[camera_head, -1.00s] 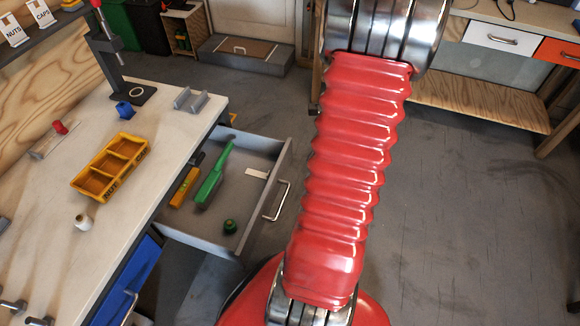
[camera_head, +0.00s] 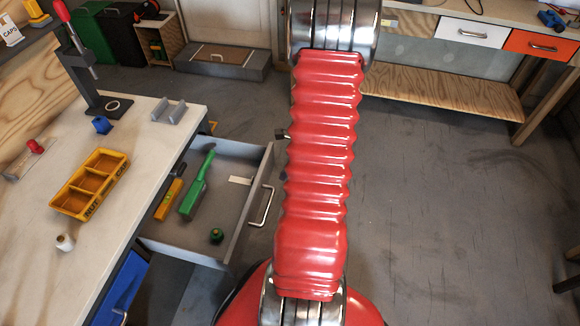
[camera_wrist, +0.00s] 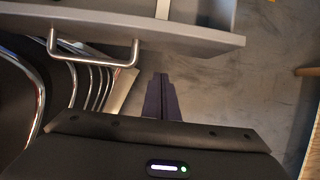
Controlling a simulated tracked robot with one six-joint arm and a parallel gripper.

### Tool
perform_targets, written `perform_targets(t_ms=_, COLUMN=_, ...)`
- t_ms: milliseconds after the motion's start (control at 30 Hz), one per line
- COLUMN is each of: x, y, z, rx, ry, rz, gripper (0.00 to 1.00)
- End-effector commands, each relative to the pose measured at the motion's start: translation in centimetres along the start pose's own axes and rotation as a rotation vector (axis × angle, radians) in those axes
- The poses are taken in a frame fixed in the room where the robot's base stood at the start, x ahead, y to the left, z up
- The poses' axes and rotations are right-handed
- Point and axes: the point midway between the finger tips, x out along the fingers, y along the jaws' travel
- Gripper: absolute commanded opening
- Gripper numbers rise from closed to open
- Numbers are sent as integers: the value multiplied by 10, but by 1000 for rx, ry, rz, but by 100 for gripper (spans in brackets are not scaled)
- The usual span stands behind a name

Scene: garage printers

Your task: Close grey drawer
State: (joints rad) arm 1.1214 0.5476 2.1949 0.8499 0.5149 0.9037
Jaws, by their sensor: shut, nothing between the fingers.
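The grey drawer (camera_head: 222,238) stands pulled out from the workbench in the head view. In the wrist view, the drawer front (camera_wrist: 190,35) and handle (camera_wrist: 92,61) are at the top. My gripper (camera_wrist: 161,80) is shut and empty, just right of the handle and apart from it in the picture. Whether it touches the drawer front cannot be told. My red arm hides much of the floor beside the drawer.
The workbench top (camera_head: 140,150) carries a yellow organizer (camera_head: 91,184), a press stand and a white spool (camera_head: 65,242). A blue drawer (camera_head: 118,290) is below. Another bench with white (camera_head: 473,33) and orange (camera_head: 540,46) drawers stands at back right. Floor right of my arm is clear.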

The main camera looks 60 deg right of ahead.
Motion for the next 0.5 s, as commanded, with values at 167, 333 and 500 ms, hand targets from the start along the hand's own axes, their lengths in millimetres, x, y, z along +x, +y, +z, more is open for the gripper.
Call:
perform_targets(t_ms=167, x=16, y=0, z=11, rx=-3, ry=1, rz=0, gripper=0)
perform_targets(t_ms=333, x=23, y=0, z=28, rx=-2, ry=1, rz=0, gripper=0)
perform_targets(t_ms=500, x=26, y=0, z=36, rx=-2, ry=1, rz=-1, gripper=0)
